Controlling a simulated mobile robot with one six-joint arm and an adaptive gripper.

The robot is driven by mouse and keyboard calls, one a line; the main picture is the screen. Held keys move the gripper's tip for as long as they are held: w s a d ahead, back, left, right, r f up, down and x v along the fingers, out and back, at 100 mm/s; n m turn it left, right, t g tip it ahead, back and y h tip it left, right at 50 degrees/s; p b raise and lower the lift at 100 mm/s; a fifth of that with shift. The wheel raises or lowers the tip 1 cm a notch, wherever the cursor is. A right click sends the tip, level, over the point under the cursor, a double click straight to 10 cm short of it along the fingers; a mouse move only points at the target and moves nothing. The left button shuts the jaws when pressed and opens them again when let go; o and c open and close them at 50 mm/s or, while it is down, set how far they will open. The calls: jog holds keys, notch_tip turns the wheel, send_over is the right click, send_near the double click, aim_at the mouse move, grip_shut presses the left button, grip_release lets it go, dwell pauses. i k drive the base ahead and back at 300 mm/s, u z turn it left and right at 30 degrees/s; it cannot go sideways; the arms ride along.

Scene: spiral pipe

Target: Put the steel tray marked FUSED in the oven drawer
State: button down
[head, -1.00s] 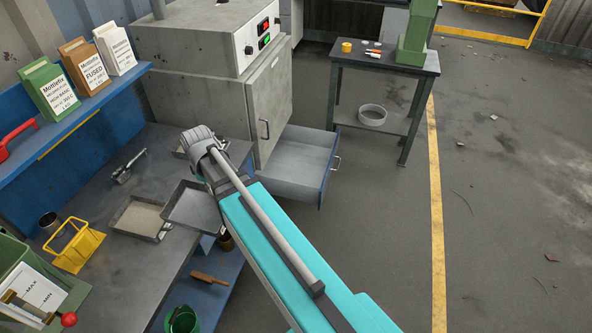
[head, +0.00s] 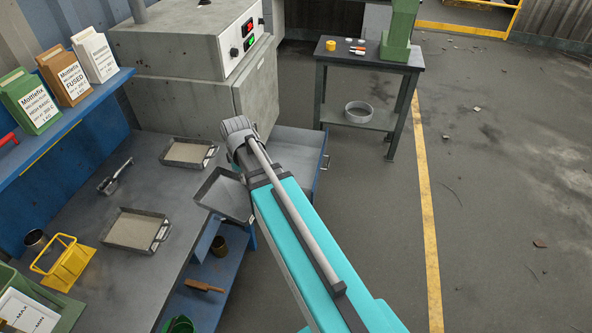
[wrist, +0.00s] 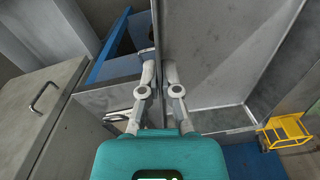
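My gripper (wrist: 160,65) is shut on the upright wall of a grey steel tray (wrist: 215,55), which fills the right of the wrist view. In the head view this tray (head: 226,196) hangs tilted beside the bench's right edge and looks empty; no FUSED mark on it is readable. My fingers are hidden there behind my wrist. The oven (head: 190,50) stands at the back with its door (head: 258,85) shut. Its lower drawer (head: 290,145) is pulled out, grey inside with a blue front; my arm covers part of it. The drawer is beyond and right of the held tray.
Two trays with pale grey contents, one farther back (head: 190,152) and one nearer (head: 140,230), lie on the bench (head: 85,215). A yellow holder (head: 65,262) is at left. A brown FUSED bag (head: 68,75) stands on the shelf. Open floor (head: 480,230) lies to the right.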

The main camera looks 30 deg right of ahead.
aim_at(290, 169)
jog(key=u, duration=0.55)
jog(key=i, duration=0.1)
jog(key=z, duration=3.1)
jog(key=i, duration=2.25)
jog(key=z, duration=0.05)
